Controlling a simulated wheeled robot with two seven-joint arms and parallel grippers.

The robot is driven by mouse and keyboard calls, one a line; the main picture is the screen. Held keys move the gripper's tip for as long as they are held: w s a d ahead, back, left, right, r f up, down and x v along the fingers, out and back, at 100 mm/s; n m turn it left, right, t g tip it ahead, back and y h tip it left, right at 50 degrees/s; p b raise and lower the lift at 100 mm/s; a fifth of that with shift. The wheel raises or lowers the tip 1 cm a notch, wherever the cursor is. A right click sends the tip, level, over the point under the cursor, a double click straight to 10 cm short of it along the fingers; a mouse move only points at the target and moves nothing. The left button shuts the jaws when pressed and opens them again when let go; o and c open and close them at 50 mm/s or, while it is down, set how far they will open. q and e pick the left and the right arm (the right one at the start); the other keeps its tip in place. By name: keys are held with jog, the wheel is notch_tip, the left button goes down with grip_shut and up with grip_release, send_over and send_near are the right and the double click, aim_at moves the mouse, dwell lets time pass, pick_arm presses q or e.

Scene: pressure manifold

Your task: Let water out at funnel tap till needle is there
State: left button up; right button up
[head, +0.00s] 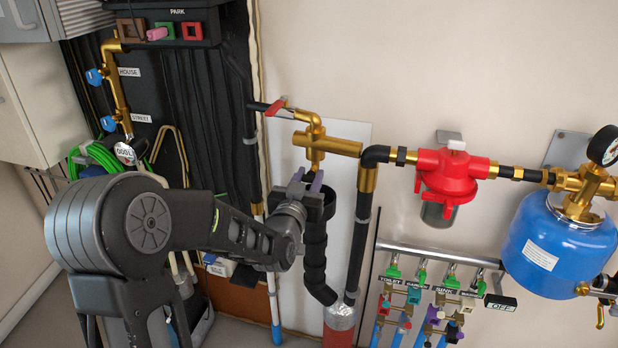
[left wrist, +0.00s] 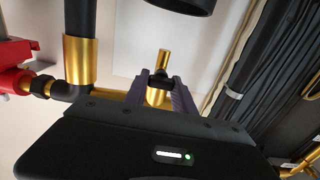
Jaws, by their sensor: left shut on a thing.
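The funnel tap is a brass tap below a brass tee (head: 330,144). Its brass spout (left wrist: 163,60) shows in the left wrist view, pointing at the black funnel (left wrist: 185,4). The funnel's black drain pipe (head: 316,260) shows in the head view. My left gripper (head: 312,178) is just above the funnel; in the left wrist view its purple fingers (left wrist: 160,88) are shut on a small dark part of the tap. Whether water runs cannot be told. The round gauge (head: 606,146) stands above the blue tank (head: 562,250) at the right edge; its needle is too small to read.
A red lever (head: 276,106) sits on the pipe above the tee. A red regulator (head: 450,176) hangs to the right. A black pipe (head: 364,225) runs down close beside the funnel. A labelled valve manifold (head: 440,256) is lower right. A black panel with cables stands left.

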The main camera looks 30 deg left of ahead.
pick_arm(q)
grip_shut()
jog(key=shift+f+n+b, duration=0.2)
jog(key=shift+n+b, duration=0.2)
jog(key=shift+b, duration=0.55)
jog(key=n+b, duration=0.7)
jog(key=b, duration=0.5)
jog(key=shift+a+f, duration=0.15)
jog(key=shift+r+n+b, duration=0.2)
jog(key=shift+n+b, duration=0.6)
jog(key=shift+n, duration=0.3)
jog(key=o, duration=0.9)
grip_release()
jog(key=shift+c, duration=0.2)
